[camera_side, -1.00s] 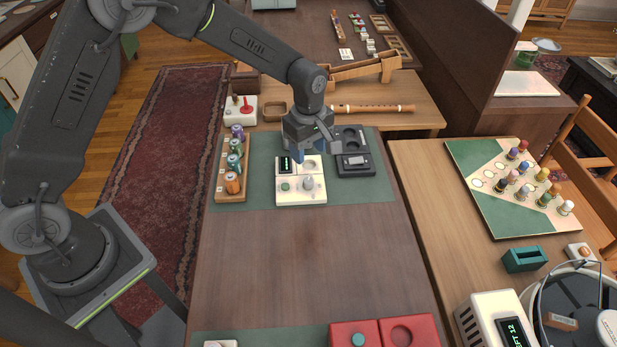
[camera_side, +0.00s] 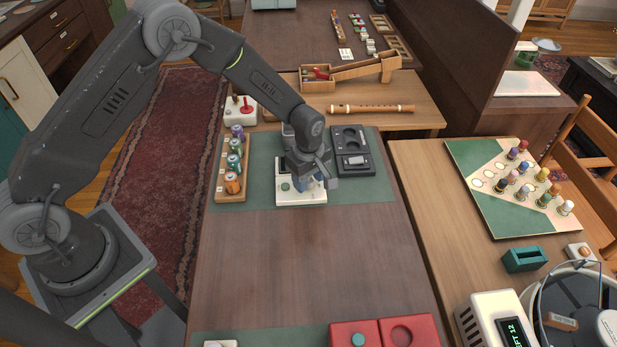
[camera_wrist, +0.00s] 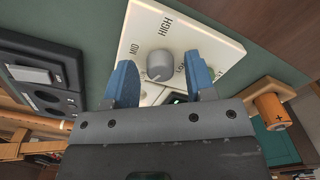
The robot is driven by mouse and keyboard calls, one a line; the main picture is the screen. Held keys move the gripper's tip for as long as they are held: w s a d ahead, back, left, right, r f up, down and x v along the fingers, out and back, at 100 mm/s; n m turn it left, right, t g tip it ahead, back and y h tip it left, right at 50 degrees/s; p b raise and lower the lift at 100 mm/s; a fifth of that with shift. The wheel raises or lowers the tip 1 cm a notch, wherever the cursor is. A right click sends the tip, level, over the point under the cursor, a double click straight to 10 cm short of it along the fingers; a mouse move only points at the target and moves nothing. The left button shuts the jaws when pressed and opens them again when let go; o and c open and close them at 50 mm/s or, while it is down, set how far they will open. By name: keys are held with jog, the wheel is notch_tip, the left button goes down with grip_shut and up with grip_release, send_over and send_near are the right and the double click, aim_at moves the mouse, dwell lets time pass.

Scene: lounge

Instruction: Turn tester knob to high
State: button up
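The cream-white tester (camera_side: 288,197) lies on the green mat on the table, and it also shows in the wrist view (camera_wrist: 205,45). Its grey knob (camera_wrist: 160,65) sits near the MID and HIGH labels, with another label partly covered at right. Where the knob's pointer aims is not clear. My gripper (camera_wrist: 158,68) is over the tester, one blue finger on each side of the knob. The fingers are open, with a small gap on each side of it. In the side view my gripper (camera_side: 311,184) hides most of the knob and the tester's right part.
A wooden rack (camera_side: 230,196) with several coloured cells stands left of the tester. A black device (camera_side: 352,162) lies behind and to the right. The bare wooden table in front of the mat is clear.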

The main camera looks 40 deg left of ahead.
jog(key=c, duration=0.8)
jog(key=shift+m, duration=0.4)
jog(key=m, duration=0.5)
jog(key=shift+m, duration=0.4)
jog(key=m, duration=1.3)
jog(key=shift+m, duration=0.3)
jog(key=m, duration=0.4)
jog(key=shift+m, duration=1.9)
jog(key=shift+a, duration=0.1)
